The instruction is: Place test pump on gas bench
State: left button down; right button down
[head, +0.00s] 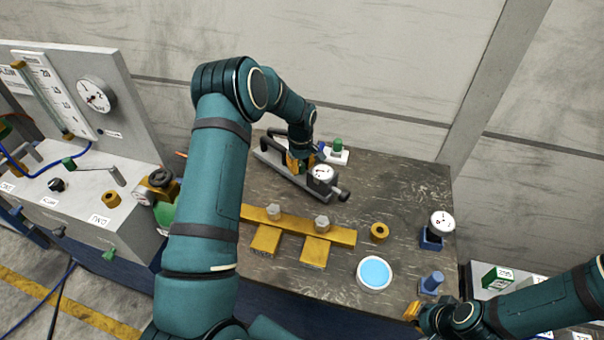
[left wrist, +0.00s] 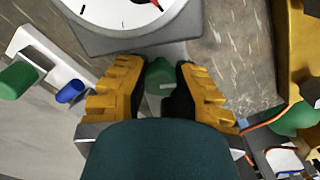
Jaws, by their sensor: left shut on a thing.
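The test pump (head: 268,160) has a long grey base, a dark handle and a round white gauge (head: 322,172). It is at the back of the dark worktop; I cannot tell whether it touches the top. My left gripper (head: 298,162) reaches down onto its middle and is shut on it. In the left wrist view the yellow fingers (left wrist: 160,92) stand apart with a green part between them, and the white gauge is just beyond. The grey bench with an upright gauge panel (head: 100,75) is at the left, probably the gas bench. My right gripper (head: 415,312) is at the worktop's front right; its jaws are unclear.
The worktop (head: 400,180) holds a yellow bar with two bolts (head: 320,234), a yellow ring (head: 379,232), a blue-filled dish (head: 374,273), a small gauge on a blue block (head: 442,222) and a blue fitting (head: 432,282). A green-knobbed white block (head: 337,152) stands behind the pump.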

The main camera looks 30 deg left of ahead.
aim_at(301, 173)
pick_arm(q)
notch_tip(301, 173, down, 3)
jog(key=shift+f, duration=0.2)
jog(key=c, duration=0.9)
grip_release()
jog(key=shift+o, duration=0.2)
notch_tip(301, 173, up, 12)
jog(key=shift+r, duration=0.1)
